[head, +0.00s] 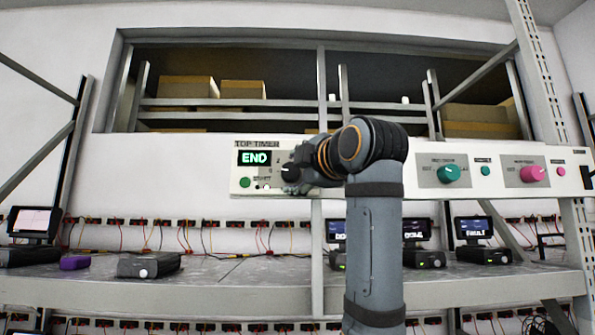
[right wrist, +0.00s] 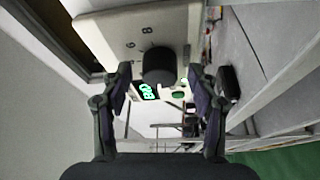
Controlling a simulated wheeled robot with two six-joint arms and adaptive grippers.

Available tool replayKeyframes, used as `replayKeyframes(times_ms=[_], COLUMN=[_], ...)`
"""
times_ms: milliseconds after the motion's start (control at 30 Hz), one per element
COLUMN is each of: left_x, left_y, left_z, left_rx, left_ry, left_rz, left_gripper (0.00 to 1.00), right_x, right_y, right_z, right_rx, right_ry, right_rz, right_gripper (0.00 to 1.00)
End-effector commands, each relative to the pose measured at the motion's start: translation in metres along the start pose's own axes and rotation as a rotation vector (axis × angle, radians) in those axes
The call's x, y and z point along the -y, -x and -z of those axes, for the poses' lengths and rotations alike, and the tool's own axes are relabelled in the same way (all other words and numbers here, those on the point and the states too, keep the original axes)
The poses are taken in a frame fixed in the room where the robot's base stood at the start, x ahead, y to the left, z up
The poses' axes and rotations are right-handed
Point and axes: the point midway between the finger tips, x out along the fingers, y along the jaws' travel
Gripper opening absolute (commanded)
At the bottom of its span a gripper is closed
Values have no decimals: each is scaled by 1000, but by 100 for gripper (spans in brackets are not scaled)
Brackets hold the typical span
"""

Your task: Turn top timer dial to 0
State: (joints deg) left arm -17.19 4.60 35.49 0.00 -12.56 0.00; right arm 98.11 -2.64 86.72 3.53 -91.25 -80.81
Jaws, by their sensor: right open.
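The top timer dial (head: 289,172) is a black round knob on the white control panel (head: 350,154), below the "TOP TIMER" label. Its green display (head: 254,158) reads END. My right gripper (head: 300,180) is at the dial and its wrist partly covers the panel to the right. In the right wrist view the dial (right wrist: 158,65) sits between the two open fingers of my right gripper (right wrist: 160,72). A gap shows on both sides, so the fingers seem apart from it. The dial's pointer cannot be made out. My left gripper is not in view.
A teal knob (head: 448,174) and a pink knob (head: 530,174) are farther right on the panel. A green button (head: 245,182) is left of the dial. Below, the grey shelf (head: 230,270) carries several devices and cables. Cardboard boxes (head: 187,87) stand behind the opening above.

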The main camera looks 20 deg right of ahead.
Motion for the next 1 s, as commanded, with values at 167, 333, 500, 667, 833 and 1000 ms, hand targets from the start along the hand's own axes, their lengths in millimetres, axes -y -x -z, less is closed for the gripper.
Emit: replayKeyframes(times_ms=[167, 333, 500, 667, 833, 1000], left_x=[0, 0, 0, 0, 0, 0], left_y=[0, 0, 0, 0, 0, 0], left_z=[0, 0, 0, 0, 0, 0], left_rx=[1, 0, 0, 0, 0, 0], left_ry=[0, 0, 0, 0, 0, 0], left_rz=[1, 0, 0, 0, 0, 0], left_gripper=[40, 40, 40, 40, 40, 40], right_x=[-1, -1, -1, 0, 0, 0], right_y=[18, 60, 97, 116, 120, 120], right_z=[0, 0, 0, 0, 0, 0], right_rx=[0, 0, 0, 0, 0, 0], right_ry=[0, 1, 1, 0, 0, 0], right_rz=[-4, -5, -5, -1, 0, 0], right_gripper=[60, 60, 60, 60, 60, 60])
